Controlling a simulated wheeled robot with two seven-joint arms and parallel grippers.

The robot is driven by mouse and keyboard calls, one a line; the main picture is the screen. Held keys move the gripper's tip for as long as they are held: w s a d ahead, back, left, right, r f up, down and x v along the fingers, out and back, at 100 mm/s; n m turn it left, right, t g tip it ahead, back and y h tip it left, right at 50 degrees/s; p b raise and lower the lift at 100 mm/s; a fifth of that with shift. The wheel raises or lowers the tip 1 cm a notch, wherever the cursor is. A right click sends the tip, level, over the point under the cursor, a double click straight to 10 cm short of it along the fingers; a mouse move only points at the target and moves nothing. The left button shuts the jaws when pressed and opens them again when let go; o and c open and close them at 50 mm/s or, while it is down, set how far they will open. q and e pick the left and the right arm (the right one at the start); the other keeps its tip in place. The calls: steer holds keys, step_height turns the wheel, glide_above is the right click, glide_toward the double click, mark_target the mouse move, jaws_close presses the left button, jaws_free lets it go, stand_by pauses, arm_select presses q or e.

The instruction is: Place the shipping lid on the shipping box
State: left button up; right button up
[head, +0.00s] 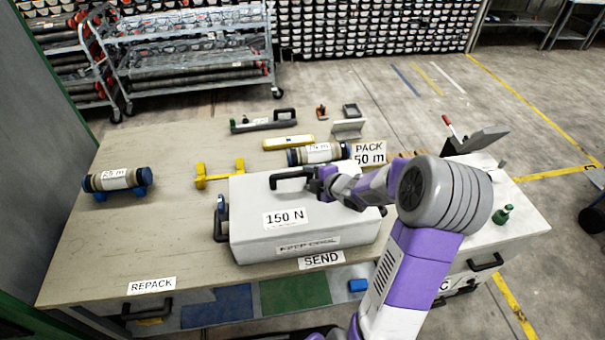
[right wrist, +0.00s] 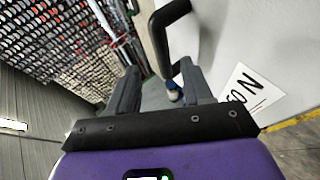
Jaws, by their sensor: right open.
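The shipping lid (head: 335,205) is a pale grey panel with a black handle (head: 290,176) and a "150 N" label. It lies on top of the shipping box (head: 262,252), whose front carries a "KEEP COOL" label; I cannot tell whether it is fully seated. My right gripper (head: 318,180) is at the right end of the handle. In the right wrist view its fingers (right wrist: 160,88) are open and apart, with the handle (right wrist: 165,35) just beyond the tips, near the right finger. The right arm hides the box's right side. My left gripper is not in view.
Core tubes on blue cradles lie at the left (head: 115,180) and behind the box (head: 318,153). A yellow cradle (head: 220,174) stands behind left. A green bottle (head: 503,215) stands at the right. The table (head: 150,235) left of the box is clear.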

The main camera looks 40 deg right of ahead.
steer(key=p+v, duration=0.1)
steer(key=v, duration=0.4)
steer(key=shift+s, duration=0.1)
stand_by(0.4)
